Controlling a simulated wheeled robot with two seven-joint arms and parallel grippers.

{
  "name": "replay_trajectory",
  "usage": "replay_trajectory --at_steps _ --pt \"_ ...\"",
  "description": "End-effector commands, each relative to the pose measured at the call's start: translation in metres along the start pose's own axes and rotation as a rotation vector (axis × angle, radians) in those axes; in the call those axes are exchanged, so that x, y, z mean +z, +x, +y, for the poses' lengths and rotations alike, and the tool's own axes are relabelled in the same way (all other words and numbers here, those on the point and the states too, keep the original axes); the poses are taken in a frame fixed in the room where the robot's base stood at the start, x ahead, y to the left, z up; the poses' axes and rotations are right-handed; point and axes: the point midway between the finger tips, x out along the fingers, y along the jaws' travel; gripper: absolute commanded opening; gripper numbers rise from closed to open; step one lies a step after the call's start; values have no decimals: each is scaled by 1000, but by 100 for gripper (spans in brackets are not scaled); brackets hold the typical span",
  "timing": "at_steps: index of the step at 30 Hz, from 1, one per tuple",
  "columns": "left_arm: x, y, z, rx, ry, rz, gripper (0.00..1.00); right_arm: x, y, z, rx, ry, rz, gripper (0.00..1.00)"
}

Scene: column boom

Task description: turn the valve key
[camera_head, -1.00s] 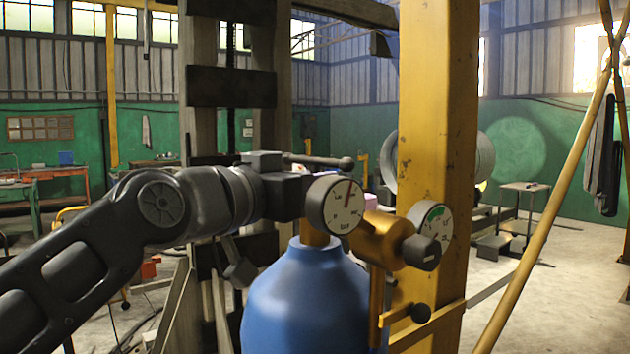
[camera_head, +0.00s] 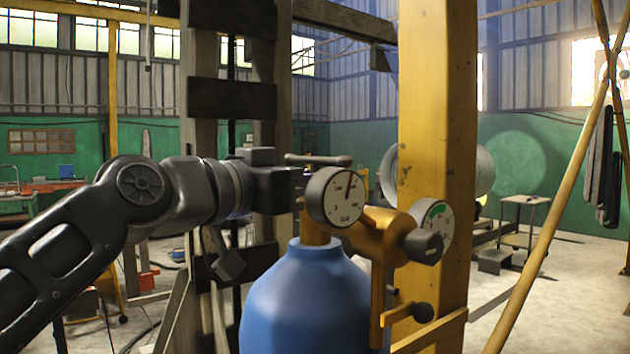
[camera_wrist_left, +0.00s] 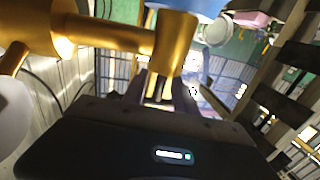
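The valve key, a dark bar with rounded ends (camera_head: 318,159), lies roughly level behind the top of the left gauge. It sits above the brass valve (camera_head: 385,238) on the blue cylinder (camera_head: 305,300). My left gripper (camera_head: 290,188) reaches in from the left, just below and beside the bar; its fingertips are hidden behind the gauge. In the left wrist view, dark fingers (camera_wrist_left: 160,90) stand apart beside the brass valve body (camera_wrist_left: 175,45). A grip on the key cannot be made out. My right gripper is not in view.
The left gauge (camera_head: 337,196) and right gauge (camera_head: 435,232) stick out close to the gripper. A yellow post (camera_head: 437,120) stands right behind the valve, with a slanted yellow pole (camera_head: 550,220) further right. Timber posts (camera_head: 230,100) rise behind my left arm.

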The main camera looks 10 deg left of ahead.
Motion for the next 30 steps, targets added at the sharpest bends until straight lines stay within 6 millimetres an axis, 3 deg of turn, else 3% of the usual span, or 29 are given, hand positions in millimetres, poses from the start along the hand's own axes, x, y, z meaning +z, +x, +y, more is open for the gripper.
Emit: replay_trajectory --at_steps 11,23,30 --pt "1 -8 0 0 1 1 34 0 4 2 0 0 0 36" --pt "1 -68 0 -1 1 2 34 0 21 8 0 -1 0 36" --pt "0 -78 0 0 0 0 34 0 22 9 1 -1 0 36"
